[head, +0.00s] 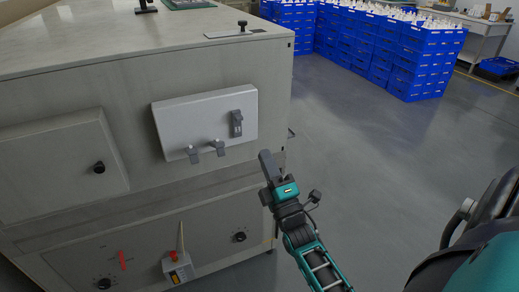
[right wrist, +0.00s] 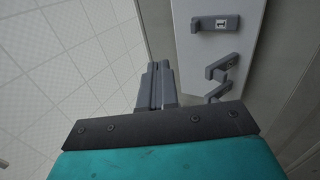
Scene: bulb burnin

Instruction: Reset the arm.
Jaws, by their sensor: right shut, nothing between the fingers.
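My right gripper (head: 266,156) is shut and empty, held in front of the grey cabinet's right edge, below and to the right of the white panel (head: 185,120). In the right wrist view its fingers (right wrist: 157,68) lie together, with nothing between them, beside the panel (right wrist: 192,60) and apart from its levers in the picture. The panel carries a grey switch (head: 237,124) and two grey levers (head: 193,154) (head: 219,147). The right wrist view shows the switch (right wrist: 215,23) and levers too. My left gripper is not in view.
The cabinet (head: 120,70) fills the left side. Its front has a door with a black knob (head: 99,167), lower dials and a small meter box (head: 178,268). Blue crates (head: 420,65) stand stacked at the back right. The grey floor (head: 370,140) between is clear.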

